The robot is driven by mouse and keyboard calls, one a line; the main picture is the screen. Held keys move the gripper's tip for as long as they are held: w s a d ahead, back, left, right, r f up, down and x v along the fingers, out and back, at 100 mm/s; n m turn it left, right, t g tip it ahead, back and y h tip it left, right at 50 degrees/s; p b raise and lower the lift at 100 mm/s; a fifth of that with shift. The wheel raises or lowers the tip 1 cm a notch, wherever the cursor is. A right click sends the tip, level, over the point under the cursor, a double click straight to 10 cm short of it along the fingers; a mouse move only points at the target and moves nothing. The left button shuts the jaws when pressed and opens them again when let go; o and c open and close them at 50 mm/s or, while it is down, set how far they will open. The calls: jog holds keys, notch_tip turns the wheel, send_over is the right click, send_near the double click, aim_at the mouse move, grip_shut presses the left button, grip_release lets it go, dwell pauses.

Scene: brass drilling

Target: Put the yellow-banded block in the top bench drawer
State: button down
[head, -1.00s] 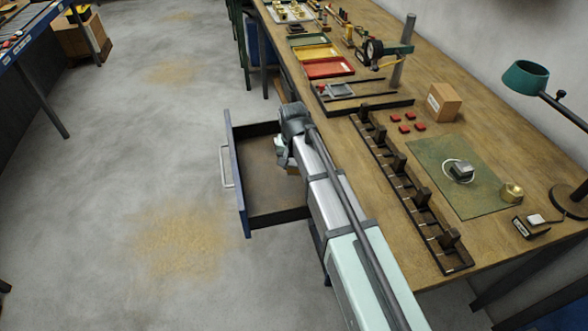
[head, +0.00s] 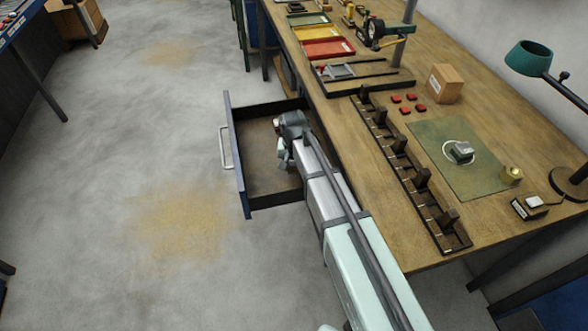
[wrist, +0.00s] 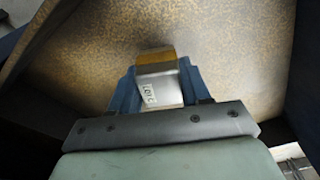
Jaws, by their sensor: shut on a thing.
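The yellow-banded block (wrist: 158,85) is between my gripper's blue fingers in the wrist view. It has a pale face with a printed label and a yellow-brown band at its far end. My gripper (wrist: 158,75) is shut on it. In the head view my gripper (head: 284,157) points down over the open drawer (head: 256,180), near the side by the bench. The block is hidden there by my gripper and arm. The drawer has a blue front with a pale handle, and its brown floor looks bare where it shows. I cannot tell whether the block touches the floor.
The wooden bench (head: 365,160) lies right of the drawer. A dark slotted rack (head: 425,205) runs along it, near a green mat (head: 470,180), red pieces and a cardboard box (head: 445,84). The drawer's walls surround my gripper. Floor left of the drawer is clear.

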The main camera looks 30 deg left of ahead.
aim_at(294, 169)
jog(key=shift+f, duration=1.55)
jog(key=shift+f, duration=0.1)
jog(key=c, duration=0.5)
grip_release()
jog(key=r, duration=0.4)
jog(key=s+r, duration=0.1)
jog(key=r, duration=0.7)
jog(key=shift+s+d, duration=0.15)
jog(key=shift+d, duration=0.15)
